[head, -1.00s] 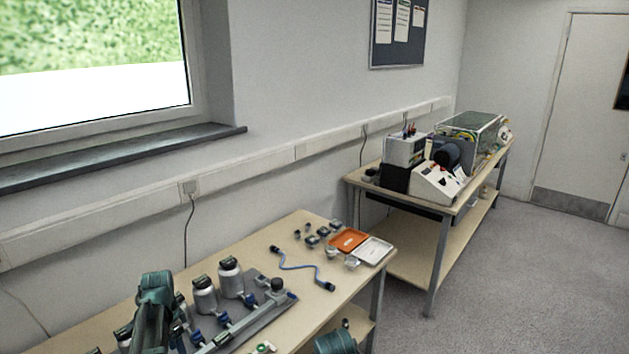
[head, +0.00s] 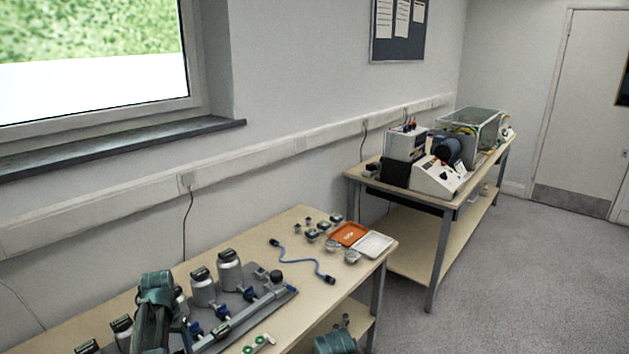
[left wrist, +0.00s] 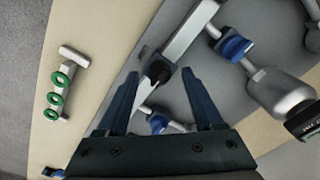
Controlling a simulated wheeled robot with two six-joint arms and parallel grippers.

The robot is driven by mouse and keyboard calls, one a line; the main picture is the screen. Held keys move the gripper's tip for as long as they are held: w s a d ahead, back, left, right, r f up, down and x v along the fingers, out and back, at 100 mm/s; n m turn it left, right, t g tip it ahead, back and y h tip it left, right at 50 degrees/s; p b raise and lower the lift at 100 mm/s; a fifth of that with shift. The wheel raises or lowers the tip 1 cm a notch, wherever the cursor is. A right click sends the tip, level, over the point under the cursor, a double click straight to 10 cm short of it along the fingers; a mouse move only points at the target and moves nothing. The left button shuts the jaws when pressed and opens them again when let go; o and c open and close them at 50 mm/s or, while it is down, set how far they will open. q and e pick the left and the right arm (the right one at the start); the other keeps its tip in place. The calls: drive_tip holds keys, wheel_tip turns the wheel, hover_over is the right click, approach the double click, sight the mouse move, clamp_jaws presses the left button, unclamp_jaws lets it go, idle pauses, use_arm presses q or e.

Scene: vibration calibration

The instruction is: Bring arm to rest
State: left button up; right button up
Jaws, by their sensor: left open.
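My left gripper (left wrist: 160,98) is open in the left wrist view, its two dark blue fingers apart over a grey manifold plate with a metal rail (left wrist: 190,32). A dark round fitting (left wrist: 158,70) shows between the fingertips; I cannot tell whether anything touches it. In the head view my left arm (head: 155,305) comes up at the lower left, in front of the manifold (head: 245,318) on the near bench (head: 310,290); its fingers are hidden there. A teal part of my other arm (head: 336,342) shows at the bottom edge, and its gripper is out of view.
Silver canisters (head: 230,270) stand along the manifold. A piece with green rings (head: 258,343) lies at the bench's front. A blue hose (head: 301,262), an orange tray (head: 348,234) and a white tray (head: 374,244) lie to the right. A second bench (head: 435,200) carries equipment; the floor right is clear.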

use_arm(q)
drive_tip(key=shift+n, duration=0.7)
